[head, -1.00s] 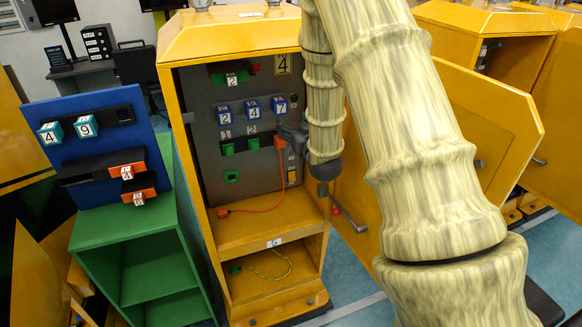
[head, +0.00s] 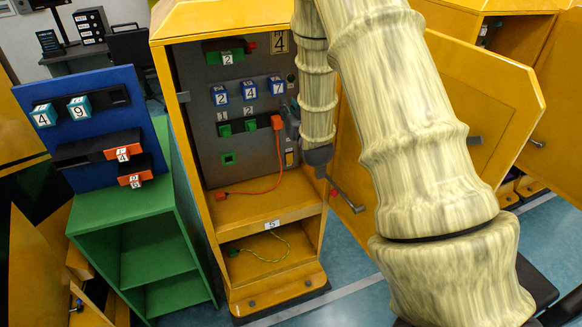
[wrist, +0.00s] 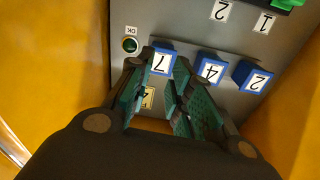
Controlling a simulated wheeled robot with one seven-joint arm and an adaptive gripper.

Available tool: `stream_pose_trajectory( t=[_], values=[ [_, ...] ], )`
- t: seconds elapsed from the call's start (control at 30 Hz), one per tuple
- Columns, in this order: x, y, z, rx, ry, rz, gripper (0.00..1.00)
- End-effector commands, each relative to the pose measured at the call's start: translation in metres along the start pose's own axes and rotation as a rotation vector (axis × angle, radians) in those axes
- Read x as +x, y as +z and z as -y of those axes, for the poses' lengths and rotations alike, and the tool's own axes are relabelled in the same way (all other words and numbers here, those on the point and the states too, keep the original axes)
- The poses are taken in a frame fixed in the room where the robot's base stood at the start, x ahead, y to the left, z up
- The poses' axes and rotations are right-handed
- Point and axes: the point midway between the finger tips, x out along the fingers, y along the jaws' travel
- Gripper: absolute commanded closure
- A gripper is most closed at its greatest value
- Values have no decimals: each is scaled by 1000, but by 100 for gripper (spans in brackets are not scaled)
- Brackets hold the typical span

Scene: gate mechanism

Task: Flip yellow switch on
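A small yellow part (head: 289,158), likely the yellow switch, shows low on the right side of the grey panel (head: 240,175) inside the yellow cabinet. Its on/off position is too small to tell. My gripper (head: 290,122) is inside the cabinet at the panel's right side, above that part and right of the orange plug (head: 277,122). In the wrist view, which shows the panel upside down, my gripper (wrist: 166,58) has its fingers apart with nothing held. The blue block marked 7 (wrist: 162,60) shows just beyond the fingertips. The yellow switch is not visible there.
Blue blocks marked 2 and 4 (wrist: 211,68) sit beside the 7 block. A round OK button (wrist: 130,45) is near the fingers. An orange cable (head: 252,192) hangs from the plug. The open cabinet door (head: 470,110) is at right, a green shelf (head: 135,225) at left.

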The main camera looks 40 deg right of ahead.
Motion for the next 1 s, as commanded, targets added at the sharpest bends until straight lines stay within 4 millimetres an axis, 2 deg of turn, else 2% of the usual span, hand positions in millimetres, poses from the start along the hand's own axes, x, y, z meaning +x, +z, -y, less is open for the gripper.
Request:
stream_pose_trajectory(
  t=[0.03, 0.07, 0.1, 0.5, 0.8, 1.0],
  values=[
    [3, 20, -1, 45, 20, -6, 94],
    [5, 28, -1, 77, 33, -12, 99],
    [8, 39, -2, 125, 54, -21, 100],
    [24, 151, -10, 626, 280, -151, 100],
    [20, 244, -16, 985, 459, -290, 100],
    [10, 299, -18, 1185, 567, -396, 100]
  ],
)
